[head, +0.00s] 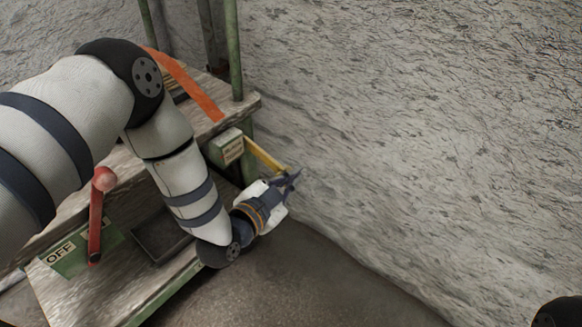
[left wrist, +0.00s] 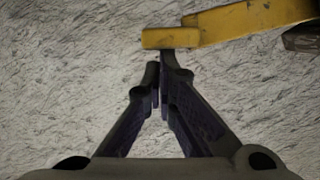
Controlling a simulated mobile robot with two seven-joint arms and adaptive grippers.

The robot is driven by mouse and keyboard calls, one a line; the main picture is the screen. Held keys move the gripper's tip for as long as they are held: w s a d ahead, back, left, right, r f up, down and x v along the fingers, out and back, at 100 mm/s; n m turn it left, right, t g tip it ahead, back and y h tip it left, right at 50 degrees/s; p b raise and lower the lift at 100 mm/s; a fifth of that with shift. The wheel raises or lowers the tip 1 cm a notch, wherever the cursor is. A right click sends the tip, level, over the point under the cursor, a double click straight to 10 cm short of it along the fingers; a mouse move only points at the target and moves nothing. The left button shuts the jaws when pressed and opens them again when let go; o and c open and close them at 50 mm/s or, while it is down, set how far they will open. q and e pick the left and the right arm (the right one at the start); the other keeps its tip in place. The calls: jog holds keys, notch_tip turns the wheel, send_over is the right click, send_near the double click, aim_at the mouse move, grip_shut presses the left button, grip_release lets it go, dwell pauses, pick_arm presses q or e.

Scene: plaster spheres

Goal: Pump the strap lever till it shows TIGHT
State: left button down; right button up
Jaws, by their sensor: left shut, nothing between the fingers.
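The yellow lever (head: 264,155) sticks out from a small pale box with a label (head: 233,148) at the bench's far right corner. The label is too small to read. My left gripper (head: 292,181) is at the lever's free end, fingers shut and empty. In the left wrist view the lever (left wrist: 240,24) crosses the top right, and the shut fingertips (left wrist: 161,72) lie just below its blunt end. One fingertip overlaps the end's lower edge; I cannot tell whether they touch. An orange strap (head: 195,90) runs over the bench top, partly behind my left arm. My right gripper is out of view.
A red handle (head: 96,215) stands by a green plate marked OFF (head: 60,256) on the lower left of the wooden bench (head: 110,292). Green posts (head: 233,50) rise at the back. A rough pale wall (head: 430,130) stands close right of the lever. Bare floor (head: 310,285) lies in front.

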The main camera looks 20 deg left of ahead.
pick_arm(q)
jog(key=shift+a+f+m+y, duration=0.15)
jog(key=shift+f+m, duration=0.15)
jog(key=shift+f, duration=0.3)
jog(key=shift+a+f+m+y, duration=0.15)
jog(key=shift+f+m, duration=0.15)
jog(key=shift+f, duration=0.25)
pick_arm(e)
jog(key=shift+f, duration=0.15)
